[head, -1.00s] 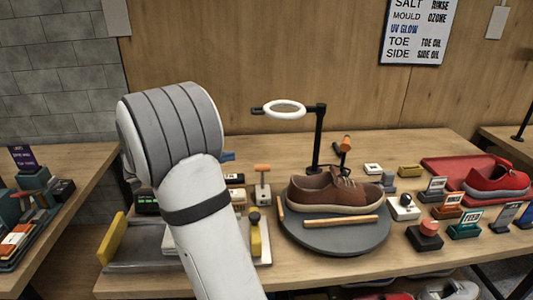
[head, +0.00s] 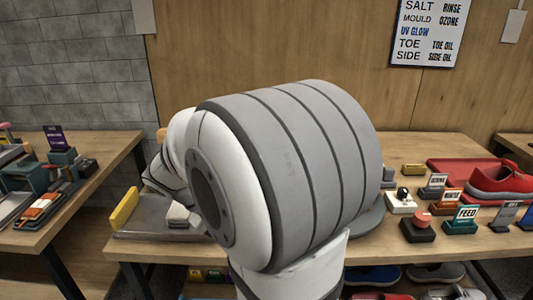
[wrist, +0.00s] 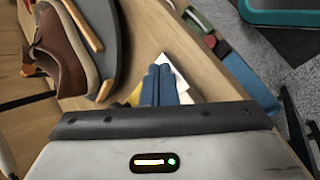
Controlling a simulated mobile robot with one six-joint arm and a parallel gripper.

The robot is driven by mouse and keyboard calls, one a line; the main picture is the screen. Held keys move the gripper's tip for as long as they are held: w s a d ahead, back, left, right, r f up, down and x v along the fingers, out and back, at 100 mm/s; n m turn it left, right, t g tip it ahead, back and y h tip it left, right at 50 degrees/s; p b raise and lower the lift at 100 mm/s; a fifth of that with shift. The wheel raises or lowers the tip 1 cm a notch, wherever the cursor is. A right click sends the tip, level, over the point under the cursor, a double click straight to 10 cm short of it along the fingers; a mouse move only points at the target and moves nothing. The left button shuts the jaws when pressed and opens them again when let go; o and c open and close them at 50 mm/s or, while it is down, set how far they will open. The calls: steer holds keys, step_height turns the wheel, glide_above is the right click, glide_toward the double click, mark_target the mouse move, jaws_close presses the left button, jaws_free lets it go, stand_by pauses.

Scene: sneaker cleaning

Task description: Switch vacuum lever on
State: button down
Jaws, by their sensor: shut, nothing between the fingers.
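My gripper (wrist: 159,84) shows in the wrist view as blue fingers pressed together, with nothing between them. Just past and partly behind the fingertips are a white piece (wrist: 176,72) and a bit of yellow; what they belong to is unclear. No vacuum lever can be made out for certain in the current views. In the head view my arm covers the middle of the bench, including where an orange-topped upright handle stood earlier. The gripper itself is hidden there.
The brown sneaker (wrist: 62,48) sits on the dark round turntable (wrist: 122,30), left of my fingers in the wrist view. In the head view, a red sneaker (head: 497,179), the FEED block (head: 463,221) and other small labelled blocks stand at right. A yellow-edged grey tray (head: 150,228) lies at left.

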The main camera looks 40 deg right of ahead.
steer(key=s+a+f+t+y+b, duration=0.2)
steer(key=s+a+f+y, duration=0.1)
steer(key=a, duration=0.4)
steer(key=s+a+f+t+y+b, duration=0.2)
steer(key=s+a+f+y, duration=0.1)
steer(key=a, duration=0.4)
step_height(320, 180, down, 2)
steer(key=shift+a+f+t+y, duration=0.25)
steer(key=shift+t+y, duration=0.15)
steer(key=shift+y, duration=0.3)
